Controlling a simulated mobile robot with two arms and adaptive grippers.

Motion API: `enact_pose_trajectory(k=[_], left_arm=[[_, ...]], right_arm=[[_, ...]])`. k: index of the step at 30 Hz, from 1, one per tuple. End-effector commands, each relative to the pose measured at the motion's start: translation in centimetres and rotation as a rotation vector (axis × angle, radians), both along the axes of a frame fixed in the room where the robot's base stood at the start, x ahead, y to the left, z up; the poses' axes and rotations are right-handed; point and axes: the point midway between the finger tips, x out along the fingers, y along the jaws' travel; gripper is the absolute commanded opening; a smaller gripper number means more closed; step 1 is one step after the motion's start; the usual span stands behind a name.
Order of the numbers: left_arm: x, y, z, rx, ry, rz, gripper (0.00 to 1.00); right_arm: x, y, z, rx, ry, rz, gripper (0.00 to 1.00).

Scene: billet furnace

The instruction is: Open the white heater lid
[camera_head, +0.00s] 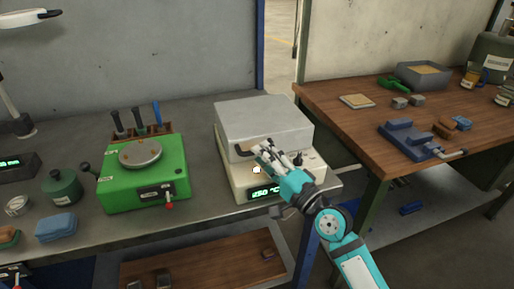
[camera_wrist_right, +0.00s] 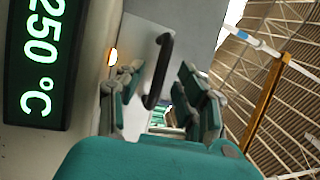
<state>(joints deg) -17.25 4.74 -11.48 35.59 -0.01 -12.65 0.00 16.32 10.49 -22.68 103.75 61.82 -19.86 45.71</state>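The white heater (camera_head: 243,180) stands on the grey bench with its pale grey lid (camera_head: 262,120) lying flat on top, closed. Its front display (camera_head: 265,193) reads 250 °C. A black handle (camera_head: 245,149) is on the lid's front; it also shows in the right wrist view (camera_wrist_right: 165,65). My right gripper (camera_head: 272,153) is at the front of the lid beside the handle. In the wrist view its fingers are spread, with the handle seen between them; I cannot tell whether they touch it. My left gripper is not in view.
A green hotplate (camera_head: 145,185) stands left of the heater, with a tool rack (camera_head: 140,132) behind it. A wooden table (camera_head: 345,110) at the right holds a blue vise (camera_head: 410,140) and a grey tray (camera_head: 422,75). A wall panel rises behind the bench.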

Motion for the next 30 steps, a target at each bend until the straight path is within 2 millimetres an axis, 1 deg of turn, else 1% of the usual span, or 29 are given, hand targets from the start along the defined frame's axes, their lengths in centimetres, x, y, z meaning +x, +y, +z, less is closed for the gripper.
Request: enact_pose_trajectory(k=[1, 3, 6, 16, 17, 25, 30], left_arm=[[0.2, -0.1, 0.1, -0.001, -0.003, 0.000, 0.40], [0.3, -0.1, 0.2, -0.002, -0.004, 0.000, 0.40], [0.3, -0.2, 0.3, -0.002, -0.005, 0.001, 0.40], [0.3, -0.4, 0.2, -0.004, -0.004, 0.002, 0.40], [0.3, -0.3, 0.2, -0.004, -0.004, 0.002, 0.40], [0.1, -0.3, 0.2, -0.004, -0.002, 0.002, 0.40], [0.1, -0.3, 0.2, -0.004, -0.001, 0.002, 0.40]], right_arm=[[0.7, 0.5, 0.2, 0.001, 0.000, 0.000, 0.36], [1.3, 1.0, 0.3, 0.001, -0.001, -0.001, 0.36], [1.8, 1.5, 0.4, 0.001, -0.001, -0.002, 0.36], [2.1, 1.8, 0.4, -0.001, -0.001, -0.001, 0.36], [2.1, 1.8, 0.4, -0.001, -0.001, -0.001, 0.35], [2.1, 1.7, 0.4, -0.001, -0.001, -0.001, 0.00], [2.1, 1.7, 0.4, -0.001, 0.000, -0.001, 0.00]])
